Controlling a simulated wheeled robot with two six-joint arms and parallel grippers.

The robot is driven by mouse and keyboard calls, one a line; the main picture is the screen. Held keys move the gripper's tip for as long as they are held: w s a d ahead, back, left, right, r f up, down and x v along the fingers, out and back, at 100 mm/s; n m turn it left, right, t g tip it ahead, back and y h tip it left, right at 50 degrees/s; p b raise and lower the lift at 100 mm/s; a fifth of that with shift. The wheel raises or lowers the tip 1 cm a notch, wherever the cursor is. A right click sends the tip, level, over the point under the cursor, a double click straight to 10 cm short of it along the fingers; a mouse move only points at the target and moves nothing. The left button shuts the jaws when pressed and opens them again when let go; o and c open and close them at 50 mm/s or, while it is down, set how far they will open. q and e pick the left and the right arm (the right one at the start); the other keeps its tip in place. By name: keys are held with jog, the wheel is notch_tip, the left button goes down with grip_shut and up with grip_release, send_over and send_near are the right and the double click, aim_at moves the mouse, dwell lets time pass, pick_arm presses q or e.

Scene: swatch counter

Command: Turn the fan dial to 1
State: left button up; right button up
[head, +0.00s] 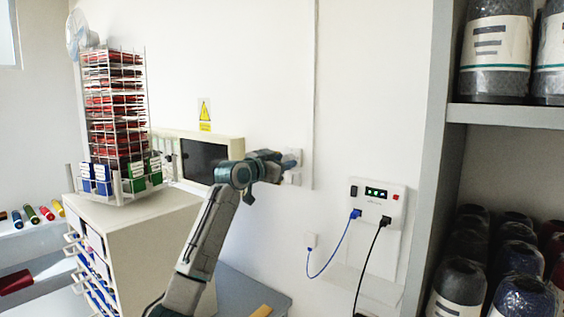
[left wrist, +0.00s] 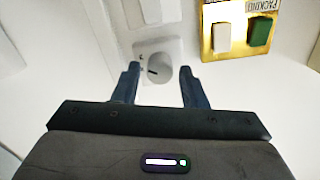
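The dial (left wrist: 153,70) is a round grey-white knob with a dark pointer mark, on a white wall plate (left wrist: 174,49). In the left wrist view the pointer lies toward the left side; the small print beside it is too small to read. My left gripper (left wrist: 160,72) is open, its two dark fingers on either side of the knob with gaps visible. I cannot tell how far the tips are from the wall. In the head view my left gripper (head: 290,161) is at the wall and partly hides small white plates there. A white fan (head: 77,35) is at top left. My right gripper is not in view.
A brass plate (left wrist: 208,40) with a white and a green switch is right of the dial. A white socket panel (head: 377,198) with blue and black cables is farther right. A boxy appliance (head: 160,146) and a wire rack (head: 112,110) stand left; a grey shelf unit (head: 432,130) is right.

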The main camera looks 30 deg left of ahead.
pick_arm(q)
jog(key=c, duration=0.7)
jog(key=shift+o, duration=0.2)
jog(key=shift+n, duration=0.4)
jog(key=n, duration=0.6)
jog(key=shift+n, duration=0.3)
jog(key=n, duration=0.4)
jog(key=shift+b, duration=0.35)
jog(key=shift+n, duration=2.1)
